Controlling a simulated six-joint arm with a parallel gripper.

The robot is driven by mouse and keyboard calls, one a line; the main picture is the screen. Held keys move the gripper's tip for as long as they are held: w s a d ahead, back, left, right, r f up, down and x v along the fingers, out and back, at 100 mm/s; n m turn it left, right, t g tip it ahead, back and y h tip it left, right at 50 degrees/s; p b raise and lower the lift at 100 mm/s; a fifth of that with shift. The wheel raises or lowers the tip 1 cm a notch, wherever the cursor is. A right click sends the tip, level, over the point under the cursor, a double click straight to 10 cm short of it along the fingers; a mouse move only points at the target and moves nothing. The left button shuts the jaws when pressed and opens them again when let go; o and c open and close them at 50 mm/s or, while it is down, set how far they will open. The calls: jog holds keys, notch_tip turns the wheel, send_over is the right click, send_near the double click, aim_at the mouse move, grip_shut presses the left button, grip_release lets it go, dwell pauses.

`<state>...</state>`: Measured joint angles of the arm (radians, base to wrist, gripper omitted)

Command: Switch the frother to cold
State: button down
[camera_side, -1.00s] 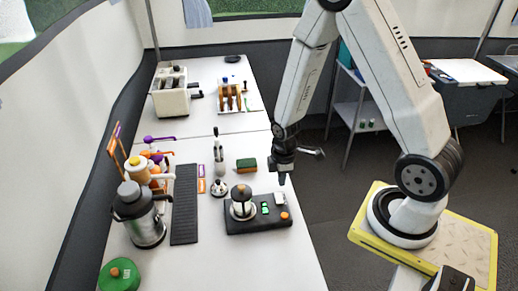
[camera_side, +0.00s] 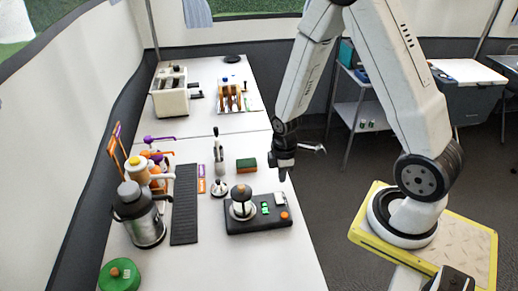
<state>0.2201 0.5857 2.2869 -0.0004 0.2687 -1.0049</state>
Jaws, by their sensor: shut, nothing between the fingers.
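The frother unit looks to be the black base (camera_side: 259,227) on the near table, with a silver jug with a brown knob (camera_side: 242,203) on its left part. Green-lit switches (camera_side: 265,208), a white block (camera_side: 280,198) and an orange button (camera_side: 285,215) sit on its right part. Which marking means cold is too small to read. My gripper (camera_side: 283,177) is shut and empty, pointing down. In the picture it shows just above the white block, apart from the unit.
A green-brown sponge (camera_side: 246,165) lies behind the unit. A black mat (camera_side: 185,204), a metal pot (camera_side: 140,215) and a green tin (camera_side: 119,275) stand left. A toaster (camera_side: 171,93) stands at the back. The table front is clear.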

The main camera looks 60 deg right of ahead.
jog(key=shift+r, duration=1.35)
dwell(0.6)
jog(key=s+a+r+m+t, duration=0.2)
jog(key=s+a+r+m, duration=0.1)
jog(key=a+r+m, duration=0.4)
jog(key=shift+r+m+t, duration=0.3)
jog(key=shift+r+m, duration=0.7)
jog(key=shift+r, duration=0.45)
dwell(0.3)
